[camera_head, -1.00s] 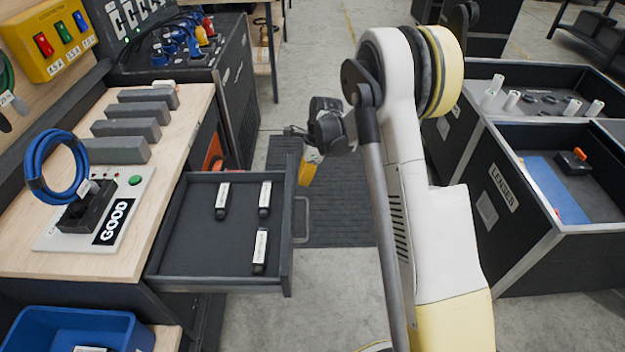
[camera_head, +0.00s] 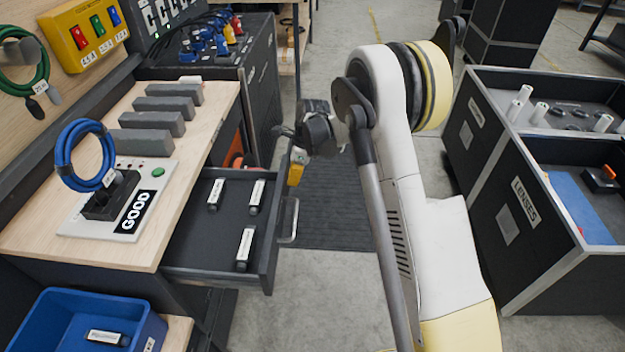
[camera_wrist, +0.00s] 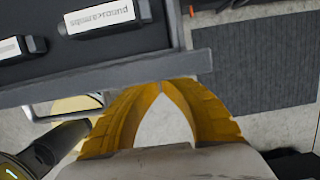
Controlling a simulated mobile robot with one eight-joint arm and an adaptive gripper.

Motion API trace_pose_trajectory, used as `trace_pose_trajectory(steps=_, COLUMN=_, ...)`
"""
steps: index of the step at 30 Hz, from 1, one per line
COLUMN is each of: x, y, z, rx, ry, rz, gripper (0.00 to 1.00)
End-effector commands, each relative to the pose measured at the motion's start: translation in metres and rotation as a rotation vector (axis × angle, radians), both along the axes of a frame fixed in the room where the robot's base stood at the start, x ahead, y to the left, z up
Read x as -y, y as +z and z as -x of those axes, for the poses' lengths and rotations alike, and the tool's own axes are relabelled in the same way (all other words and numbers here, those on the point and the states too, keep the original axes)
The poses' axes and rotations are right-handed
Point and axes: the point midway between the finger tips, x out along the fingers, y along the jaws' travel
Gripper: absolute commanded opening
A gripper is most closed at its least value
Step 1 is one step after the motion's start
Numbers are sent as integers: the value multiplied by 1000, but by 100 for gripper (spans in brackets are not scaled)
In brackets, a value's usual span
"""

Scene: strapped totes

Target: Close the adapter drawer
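The adapter drawer (camera_head: 225,252) is partly open under the wooden workbench, with several black adapters with white labels (camera_head: 246,245) lying inside. Its front panel (camera_head: 275,245) faces right and has a metal handle (camera_head: 290,222). My gripper (camera_head: 295,175) is at the far end of the front panel, on its outer side. In the wrist view, my gripper's yellow fingers (camera_wrist: 163,84) meet at their tips, with nothing seen between them. The tips are at the drawer front (camera_wrist: 110,82), and they appear to touch it. The drawer's inside also shows in the wrist view.
The workbench (camera_head: 110,240) holds a blue cable coil on a GOOD test fixture (camera_head: 105,205) and several grey blocks. A blue bin (camera_head: 85,320) sits at lower left. The LENSES tote (camera_head: 520,215) stands right. Floor with a dark mat (camera_head: 335,210) is clear between.

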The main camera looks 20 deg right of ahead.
Motion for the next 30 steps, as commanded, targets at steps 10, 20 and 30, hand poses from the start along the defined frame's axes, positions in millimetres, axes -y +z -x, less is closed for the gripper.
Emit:
trace_pose_trajectory(steps=10, x=-95, y=0, z=-34, rx=1, ry=5, rz=-1, gripper=0)
trace_pose_trajectory(steps=20, x=-175, y=0, z=-63, rx=0, ry=4, rz=-1, gripper=0)
trace_pose_trajectory(steps=30, x=-223, y=0, z=-80, rx=0, ry=2, rz=0, gripper=0)
